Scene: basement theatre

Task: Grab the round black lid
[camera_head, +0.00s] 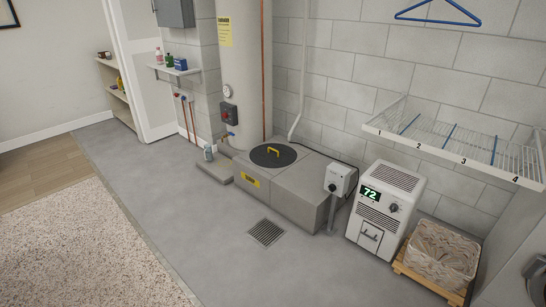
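The round black lid (266,155) lies flat on top of a grey concrete block (296,178) in the middle of the head view.
A tall water heater (240,70) stands behind the lid. A grey outlet box (341,179) on a post and a white dehumidifier (386,208) stand to the right, beside a wicker basket (441,254). A floor drain (266,233) lies in front. Grey floor at left is clear.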

